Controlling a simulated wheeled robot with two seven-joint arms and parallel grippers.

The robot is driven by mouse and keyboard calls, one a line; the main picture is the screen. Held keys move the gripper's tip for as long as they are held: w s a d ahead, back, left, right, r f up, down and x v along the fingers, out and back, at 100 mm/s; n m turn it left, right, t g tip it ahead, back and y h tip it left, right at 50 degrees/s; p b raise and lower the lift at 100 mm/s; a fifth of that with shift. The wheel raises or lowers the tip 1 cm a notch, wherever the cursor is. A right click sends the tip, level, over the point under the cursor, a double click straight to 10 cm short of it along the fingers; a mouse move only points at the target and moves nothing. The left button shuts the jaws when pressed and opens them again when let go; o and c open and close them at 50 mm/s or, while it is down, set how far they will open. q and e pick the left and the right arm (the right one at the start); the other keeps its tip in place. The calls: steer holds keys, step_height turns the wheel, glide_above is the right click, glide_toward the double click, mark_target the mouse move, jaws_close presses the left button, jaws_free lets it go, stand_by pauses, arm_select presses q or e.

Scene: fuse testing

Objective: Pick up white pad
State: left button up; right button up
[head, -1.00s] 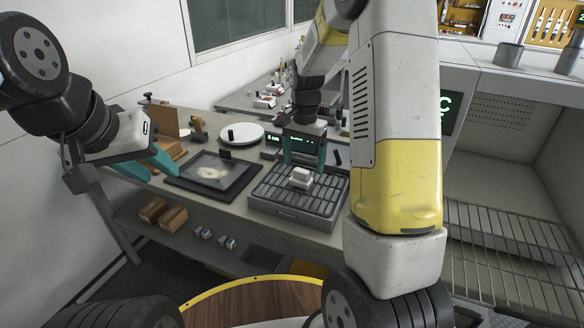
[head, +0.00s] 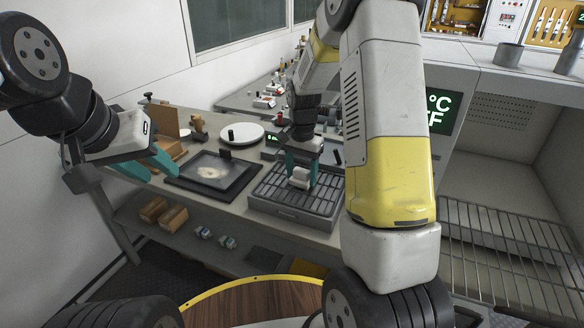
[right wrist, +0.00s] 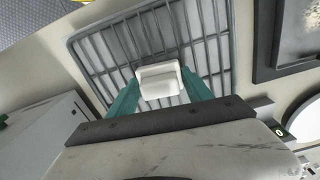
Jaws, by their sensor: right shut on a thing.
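The white pad (head: 299,178) is a small white block on the grey slatted tray (head: 285,212) on the bench. My right gripper (head: 301,175) is down over the tray, with its teal fingers on both sides of the pad. In the right wrist view the white pad (right wrist: 160,82) sits between the fingertips (right wrist: 160,88), shut on it, with the slats behind. Whether the pad touches the slats is not clear. My left gripper (head: 157,167) is at the left, empty, with its teal fingers apart.
A dark framed plate (head: 240,184) lies left of the tray, with a round white dish (head: 242,133) behind it. Brown boxes (head: 172,217) stand on the shelf below. A chamber with a wire rack (head: 510,255) is at the right.

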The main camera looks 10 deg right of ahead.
mark_target(302, 170)
steer(key=shift+r, duration=5)
